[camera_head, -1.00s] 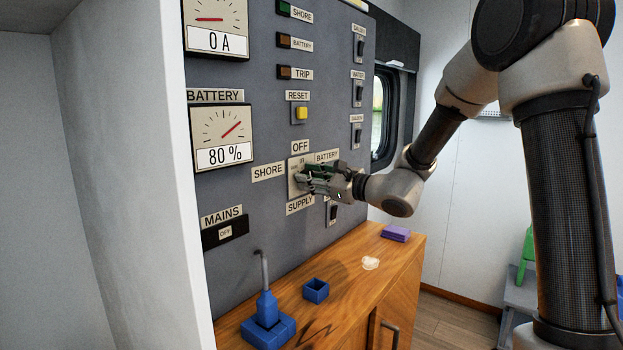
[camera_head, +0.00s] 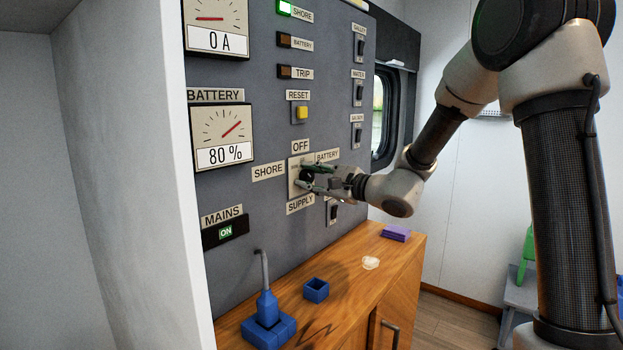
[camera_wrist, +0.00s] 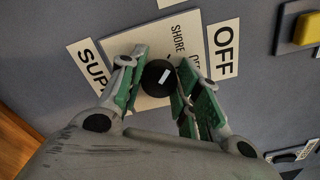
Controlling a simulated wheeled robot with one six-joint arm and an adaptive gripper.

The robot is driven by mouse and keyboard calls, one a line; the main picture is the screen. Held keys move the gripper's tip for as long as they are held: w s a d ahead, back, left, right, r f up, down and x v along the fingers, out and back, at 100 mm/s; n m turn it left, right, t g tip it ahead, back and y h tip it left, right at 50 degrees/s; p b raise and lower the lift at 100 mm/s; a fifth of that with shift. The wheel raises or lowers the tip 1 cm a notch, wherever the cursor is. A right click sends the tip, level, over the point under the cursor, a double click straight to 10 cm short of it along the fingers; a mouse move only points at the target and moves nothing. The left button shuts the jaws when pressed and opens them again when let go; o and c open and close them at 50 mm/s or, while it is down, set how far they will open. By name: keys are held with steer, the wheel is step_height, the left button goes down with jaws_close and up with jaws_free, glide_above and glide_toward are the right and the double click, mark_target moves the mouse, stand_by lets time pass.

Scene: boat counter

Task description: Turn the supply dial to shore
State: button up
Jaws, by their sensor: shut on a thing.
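The supply dial (camera_wrist: 158,77) is a round black knob with a white mark, on a pale square plate (camera_wrist: 166,30) lettered SHORE and OFF. In the wrist view the white mark slants up and right, roughly toward the plate's SHORE lettering. My gripper (camera_wrist: 160,85) is shut on the dial, one green-padded finger at each side. In the head view my gripper (camera_head: 308,177) is at the plate, between the SHORE label (camera_head: 268,172) and the BATTERY label (camera_head: 327,156), and partly hides the dial. The mains display (camera_head: 225,232) reads ON.
A yellow reset button (camera_head: 302,112) sits above the dial, and a rocker switch (camera_head: 334,211) is just below right of it. The wooden counter (camera_head: 340,290) below carries a blue plug and socket (camera_head: 267,320), a small blue box (camera_head: 316,290) and a purple block (camera_head: 396,232).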

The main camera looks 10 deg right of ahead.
stand_by(0.3)
steer(key=o, duration=1)
steer(key=shift+o, duration=0.2)
steer(key=shift+d, duration=0.1)
steer(key=v, duration=1.2)
